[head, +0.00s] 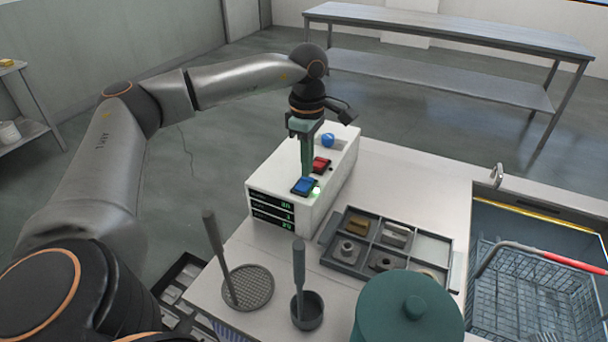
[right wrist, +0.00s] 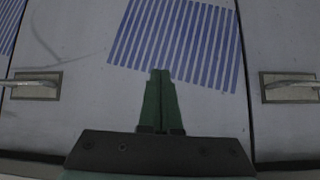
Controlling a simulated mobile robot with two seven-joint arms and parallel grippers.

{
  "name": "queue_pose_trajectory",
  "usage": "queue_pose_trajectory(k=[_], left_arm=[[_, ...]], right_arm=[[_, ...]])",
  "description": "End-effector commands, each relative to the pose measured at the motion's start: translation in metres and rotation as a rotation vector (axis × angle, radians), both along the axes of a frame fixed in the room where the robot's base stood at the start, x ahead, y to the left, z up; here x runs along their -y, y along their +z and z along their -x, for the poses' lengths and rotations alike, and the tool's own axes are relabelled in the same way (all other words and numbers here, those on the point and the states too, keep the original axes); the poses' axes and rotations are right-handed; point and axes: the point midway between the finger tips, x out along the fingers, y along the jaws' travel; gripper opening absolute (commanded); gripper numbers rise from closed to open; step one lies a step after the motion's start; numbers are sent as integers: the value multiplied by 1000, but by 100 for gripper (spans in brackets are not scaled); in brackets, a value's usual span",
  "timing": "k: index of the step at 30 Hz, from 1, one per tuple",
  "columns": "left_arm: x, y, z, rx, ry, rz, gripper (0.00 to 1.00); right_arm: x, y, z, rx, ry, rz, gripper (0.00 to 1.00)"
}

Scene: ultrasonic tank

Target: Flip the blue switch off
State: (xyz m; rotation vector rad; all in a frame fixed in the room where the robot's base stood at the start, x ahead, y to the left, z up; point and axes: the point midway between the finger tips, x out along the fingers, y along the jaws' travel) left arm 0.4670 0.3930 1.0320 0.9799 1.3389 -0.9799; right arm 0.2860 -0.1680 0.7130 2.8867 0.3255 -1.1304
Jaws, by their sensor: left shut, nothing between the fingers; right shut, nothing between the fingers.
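The blue switch (head: 304,186) sits on top of a white control box (head: 334,190), near its front edge. A red switch (head: 321,165) is behind it, and a blue knob (head: 328,140) is farther back. The box front has a dark panel with green digits. My left gripper (head: 306,174) is shut and empty, pointing down with its tips at or just above the blue switch's back edge; I cannot tell whether they touch. A small light glows green beside the blue switch. My right gripper (right wrist: 159,76) is shut and empty in the right wrist view, away from the box.
A divided tray (head: 345,262) with metal parts is right of the box. A round mesh strainer (head: 248,288), a dark cup-shaped tool (head: 307,312) and a green lidded pot (head: 408,312) stand in front. A tank with a wire basket (head: 525,300) is at right.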

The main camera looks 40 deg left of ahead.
Motion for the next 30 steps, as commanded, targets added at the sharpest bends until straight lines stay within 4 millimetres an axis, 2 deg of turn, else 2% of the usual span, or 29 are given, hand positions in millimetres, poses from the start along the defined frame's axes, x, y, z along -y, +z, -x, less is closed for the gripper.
queue_pose_trajectory(k=[30], left_arm=[[0,-14,0,-1,0,0,0]], right_arm=[[0,-8,0,0,0,0,0]])
